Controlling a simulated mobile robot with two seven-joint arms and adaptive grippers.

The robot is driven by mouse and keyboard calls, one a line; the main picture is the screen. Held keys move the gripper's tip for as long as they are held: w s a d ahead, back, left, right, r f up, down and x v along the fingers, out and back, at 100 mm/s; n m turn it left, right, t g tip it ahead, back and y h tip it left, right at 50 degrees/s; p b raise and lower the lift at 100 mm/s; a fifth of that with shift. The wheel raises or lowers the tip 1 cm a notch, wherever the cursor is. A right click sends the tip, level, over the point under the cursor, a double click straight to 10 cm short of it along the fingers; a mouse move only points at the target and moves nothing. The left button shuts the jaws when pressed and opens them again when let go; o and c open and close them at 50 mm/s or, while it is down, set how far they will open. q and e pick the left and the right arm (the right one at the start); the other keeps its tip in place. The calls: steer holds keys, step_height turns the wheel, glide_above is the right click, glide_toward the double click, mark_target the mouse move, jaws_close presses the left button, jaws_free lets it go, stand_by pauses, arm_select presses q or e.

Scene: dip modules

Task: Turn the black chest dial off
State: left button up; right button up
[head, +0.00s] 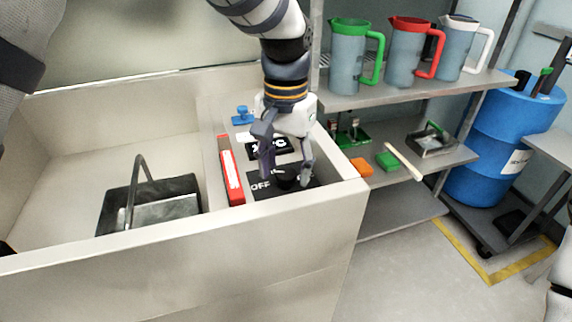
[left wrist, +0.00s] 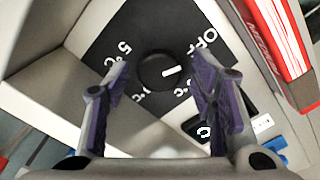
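The black chest dial (left wrist: 152,74) is a round knob on a black plate with white lettering. Its white mark points right, slightly up, near the word OFF (left wrist: 201,47) but not squarely at it. A 5°C label shows at the upper left of the knob. My left gripper (left wrist: 158,88) is open, one finger on each side of the knob, with a gap visible on both sides. In the head view my left gripper (head: 287,176) points down over the dial (head: 285,182) and partly hides it. My right gripper is not in view.
A red-and-white box (head: 231,172) stands left of the plate. A second black plate (head: 272,147) lies behind. A metal basket (head: 165,208) sits in the open chest. Shelves with jugs (head: 348,60) and a blue barrel (head: 500,130) stand to the right.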

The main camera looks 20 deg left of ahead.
mark_target(286, 172)
arm_select(q)
step_height(286, 172, up, 12)
stand_by(0.6)
